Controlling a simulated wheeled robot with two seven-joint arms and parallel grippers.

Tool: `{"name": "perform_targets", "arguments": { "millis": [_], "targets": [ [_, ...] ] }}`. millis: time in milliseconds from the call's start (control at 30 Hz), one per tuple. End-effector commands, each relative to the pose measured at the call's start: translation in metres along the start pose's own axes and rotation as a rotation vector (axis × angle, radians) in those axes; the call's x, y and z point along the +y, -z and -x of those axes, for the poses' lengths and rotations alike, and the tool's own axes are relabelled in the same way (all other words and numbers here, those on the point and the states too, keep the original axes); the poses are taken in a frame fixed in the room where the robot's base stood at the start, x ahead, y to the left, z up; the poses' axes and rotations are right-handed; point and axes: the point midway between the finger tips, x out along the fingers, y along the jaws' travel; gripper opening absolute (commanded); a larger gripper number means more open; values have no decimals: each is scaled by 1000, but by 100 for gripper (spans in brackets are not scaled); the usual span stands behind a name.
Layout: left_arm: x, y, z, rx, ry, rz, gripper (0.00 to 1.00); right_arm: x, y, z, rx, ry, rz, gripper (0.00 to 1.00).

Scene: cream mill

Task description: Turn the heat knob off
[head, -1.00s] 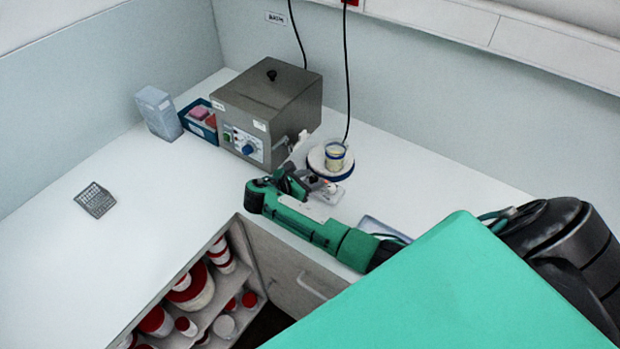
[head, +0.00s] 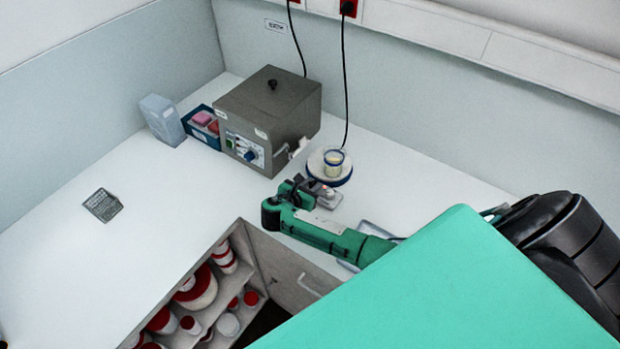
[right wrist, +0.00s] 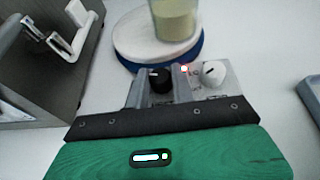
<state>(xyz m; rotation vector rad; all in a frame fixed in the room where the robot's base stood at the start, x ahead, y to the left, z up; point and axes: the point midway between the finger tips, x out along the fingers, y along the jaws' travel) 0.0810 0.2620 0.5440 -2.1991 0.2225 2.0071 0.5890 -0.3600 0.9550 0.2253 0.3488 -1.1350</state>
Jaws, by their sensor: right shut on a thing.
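The hotplate (head: 317,168) has a round white top with a blue rim, on the counter right of the grey metal box. A glass beaker (head: 334,160) with pale yellow contents stands on it. In the right wrist view its front panel carries a black knob (right wrist: 159,79) and a white knob (right wrist: 213,72), with a red light (right wrist: 184,69) lit between them. My right gripper (head: 311,187) is at the panel; its fingers (right wrist: 160,87) are shut on the black knob, one each side. Which knob is the heat one I cannot read. My left gripper is out of view.
The grey metal bath (head: 268,112), with a blue knob and side handle, stands close left of the hotplate. A blue tray (head: 203,131), a pale box (head: 162,119) and a wire rack (head: 103,205) are further left. A black cord rises behind the hotplate.

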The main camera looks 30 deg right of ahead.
Motion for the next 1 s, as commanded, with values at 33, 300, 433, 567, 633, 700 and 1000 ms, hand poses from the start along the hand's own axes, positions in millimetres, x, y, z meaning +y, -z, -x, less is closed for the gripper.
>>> {"name": "perform_targets", "arguments": {
  "millis": [33, 300, 433, 567, 633, 700, 1000],
  "targets": [
    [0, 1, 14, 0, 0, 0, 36, -3, -6, 2, -2, -41, 22, 2],
    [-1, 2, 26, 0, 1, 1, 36, -6, -3, -1, -2, -279, 117, 2],
    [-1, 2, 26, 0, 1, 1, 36, -8, -2, -2, -2, -387, 163, 2],
    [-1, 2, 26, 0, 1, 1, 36, -9, -1, -3, -2, -485, 203, 2],
    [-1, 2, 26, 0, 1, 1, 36, -9, -2, -3, -1, -531, 222, 2],
    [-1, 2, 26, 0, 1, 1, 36, -9, -2, -3, -2, -572, 238, 2],
    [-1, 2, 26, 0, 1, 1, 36, -10, -2, -4, -1, -686, 285, 2]
  ]
}}
